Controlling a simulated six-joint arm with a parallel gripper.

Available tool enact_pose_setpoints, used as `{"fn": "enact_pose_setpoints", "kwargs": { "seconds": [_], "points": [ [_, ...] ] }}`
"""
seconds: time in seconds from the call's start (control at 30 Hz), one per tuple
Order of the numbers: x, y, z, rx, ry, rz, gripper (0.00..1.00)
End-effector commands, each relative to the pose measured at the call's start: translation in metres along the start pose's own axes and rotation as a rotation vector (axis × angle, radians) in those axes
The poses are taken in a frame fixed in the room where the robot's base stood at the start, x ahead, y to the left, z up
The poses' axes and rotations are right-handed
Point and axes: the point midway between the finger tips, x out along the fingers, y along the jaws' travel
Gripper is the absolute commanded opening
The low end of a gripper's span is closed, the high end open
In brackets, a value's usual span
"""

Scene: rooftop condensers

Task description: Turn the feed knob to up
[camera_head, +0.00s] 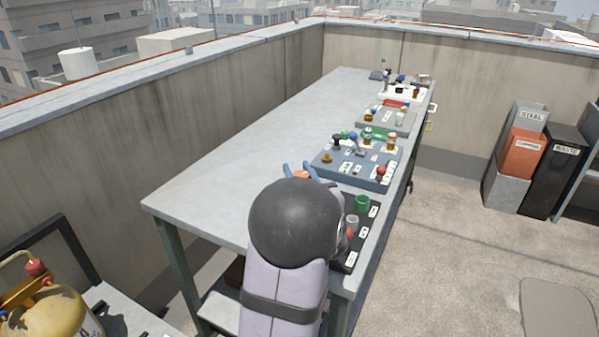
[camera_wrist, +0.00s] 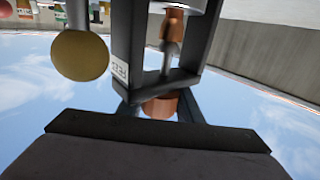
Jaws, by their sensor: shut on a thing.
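A copper-coloured round knob (camera_wrist: 160,107) shows in the wrist view between the two fingers of my gripper (camera_wrist: 160,112). My gripper is shut on it. In the head view, the blue fingertips of my gripper (camera_head: 301,171) stand around a small orange-copper piece, mostly hidden behind my dark wrist. A small white label (camera_wrist: 119,72) sits on a dark frame beside the knob; it appears turned over and I cannot read it surely. Which way the knob is turned cannot be told.
A brass-coloured round piece (camera_wrist: 80,57) hangs left of the dark frame (camera_wrist: 128,45). A blue-grey panel (camera_head: 330,172) with several knobs lies beyond my gripper. The table's left side (camera_head: 240,150) is clear.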

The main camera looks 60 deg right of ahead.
Motion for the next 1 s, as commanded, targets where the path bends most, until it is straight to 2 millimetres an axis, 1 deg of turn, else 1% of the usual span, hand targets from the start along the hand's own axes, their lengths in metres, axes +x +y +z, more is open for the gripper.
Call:
{"fn": "enact_pose_setpoints", "kwargs": {
  "seconds": [0.23, 0.6, 0.63, 0.7, 1.0],
  "points": [
    [0.0, -0.0009, -0.0004, 0.002, 0.001, -0.037, 0.1],
    [0.0003, -0.0015, -0.0008, 0.001, 0.003, -0.041, 0.1],
    [0.0003, -0.0015, -0.0008, 0.001, 0.003, -0.041, 0.37],
    [0.0003, -0.0015, -0.0009, 0.001, 0.003, -0.041, 0.5],
    [-0.0004, -0.0015, -0.0007, 0.0, 0.002, -0.04, 0.5]
  ]
}}
